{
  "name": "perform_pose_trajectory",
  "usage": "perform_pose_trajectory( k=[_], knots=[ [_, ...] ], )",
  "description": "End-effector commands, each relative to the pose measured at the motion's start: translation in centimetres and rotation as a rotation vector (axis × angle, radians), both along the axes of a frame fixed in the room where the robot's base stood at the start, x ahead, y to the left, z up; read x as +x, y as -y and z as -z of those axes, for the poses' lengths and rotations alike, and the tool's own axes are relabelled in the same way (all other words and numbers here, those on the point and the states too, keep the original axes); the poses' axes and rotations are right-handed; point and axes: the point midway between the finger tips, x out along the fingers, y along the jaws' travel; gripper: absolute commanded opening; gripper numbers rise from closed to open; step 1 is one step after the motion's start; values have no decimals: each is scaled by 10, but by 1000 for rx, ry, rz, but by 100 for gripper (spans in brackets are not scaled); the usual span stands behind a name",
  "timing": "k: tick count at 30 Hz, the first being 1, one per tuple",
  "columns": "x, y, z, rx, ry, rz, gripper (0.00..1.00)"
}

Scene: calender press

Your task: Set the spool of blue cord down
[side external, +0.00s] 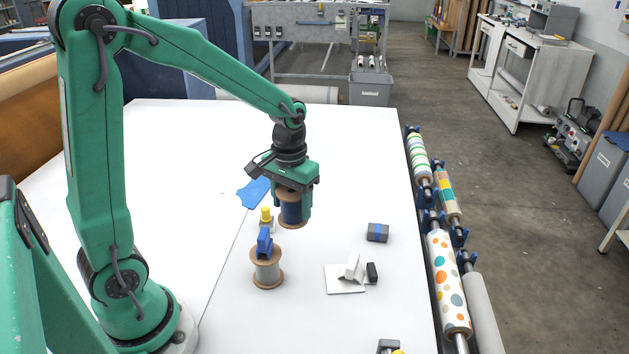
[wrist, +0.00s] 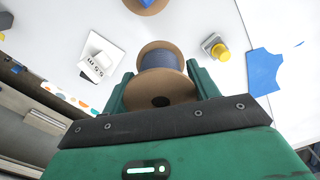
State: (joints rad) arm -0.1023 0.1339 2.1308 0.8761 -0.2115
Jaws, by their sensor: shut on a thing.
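The spool of blue cord (side external: 291,211) has brown flanges and dark blue cord wound between them. It is upright in my gripper (side external: 292,200), above the white table (side external: 370,150). In the wrist view the spool (wrist: 160,62) sits between the two green fingers of my gripper (wrist: 158,85), which are shut on it. From the side view I cannot tell exactly how far its lower flange is above the table.
A second spool with pale cord (side external: 267,268) stands in front, a blue item on top. Patterned rollers (side external: 447,280) line the right edge.

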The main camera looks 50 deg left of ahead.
Motion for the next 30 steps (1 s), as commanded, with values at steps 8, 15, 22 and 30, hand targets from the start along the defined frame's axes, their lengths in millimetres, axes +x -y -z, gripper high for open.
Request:
perform_pose_trajectory(
  k=[8, 15, 22, 30],
  knots=[
    [26, 15, -29, 0, 3, 136, 31],
    [46, 31, -57, 1, 1, 269, 31],
    [52, 37, -68, 0, -1, 316, 31],
    [51, 36, -68, 0, -1, 315, 31]
  ],
)
